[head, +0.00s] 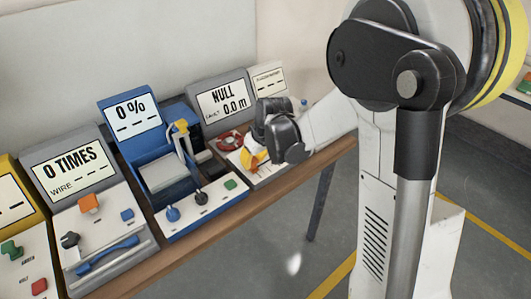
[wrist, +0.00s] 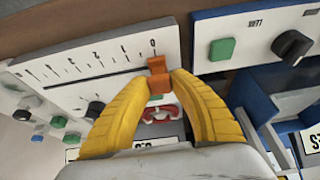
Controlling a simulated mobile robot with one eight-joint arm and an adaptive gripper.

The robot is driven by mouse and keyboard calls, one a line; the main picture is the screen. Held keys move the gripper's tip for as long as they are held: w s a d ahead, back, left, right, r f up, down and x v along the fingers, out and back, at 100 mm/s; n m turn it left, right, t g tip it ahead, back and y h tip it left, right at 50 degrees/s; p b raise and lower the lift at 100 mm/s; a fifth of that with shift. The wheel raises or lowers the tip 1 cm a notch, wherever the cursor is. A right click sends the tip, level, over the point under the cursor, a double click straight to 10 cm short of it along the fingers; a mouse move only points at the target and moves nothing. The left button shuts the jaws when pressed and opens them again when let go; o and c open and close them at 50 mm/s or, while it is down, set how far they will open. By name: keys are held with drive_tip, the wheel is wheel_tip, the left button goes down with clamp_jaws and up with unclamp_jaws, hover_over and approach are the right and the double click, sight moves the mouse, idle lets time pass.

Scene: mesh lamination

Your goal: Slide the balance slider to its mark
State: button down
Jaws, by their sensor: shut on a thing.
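The balance slider, a small orange block (wrist: 157,66), sits on a dark slot in a white panel (wrist: 90,58) with a numbered scale. It is at the scale's right end in the wrist view, by the 0. My gripper (wrist: 160,78) has its yellow fingertips shut on the slider, one on each side. In the head view my gripper (head: 252,160) is low over the white panel (head: 270,174) of the unit at the bench's right part, and it hides the slider. That unit's display (head: 222,99) reads NULL and 0.0 with a unit.
A red ring-shaped part (head: 229,140) lies just left of my gripper. To the left stand the blue unit (head: 160,150) with a 0 % display and a grey unit (head: 78,165) reading 0 TIMES. In the wrist view a green button (wrist: 221,49) and black knob (wrist: 292,46) are close on the right.

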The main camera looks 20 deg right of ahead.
drive_tip(key=shift+a, duration=0.15)
drive_tip(key=c, duration=1.1)
unclamp_jaws()
drive_tip(key=shift+s+a, duration=0.1)
drive_tip(key=shift+a, duration=0.1)
drive_tip(key=shift+c, duration=0.2)
drive_tip(key=shift+d, duration=0.15)
drive_tip(key=v, duration=1.2)
drive_tip(key=s+r+m+t, duration=0.1)
drive_tip(key=s, duration=0.8)
drive_tip(key=s+a+r+m+t+h, duration=0.1)
drive_tip(key=s+r+m, duration=0.1)
drive_tip(key=s, duration=0.7)
drive_tip(key=shift+s+m+t, duration=0.25)
drive_tip(key=shift+m+t, duration=0.05)
drive_tip(key=shift+t, duration=0.1)
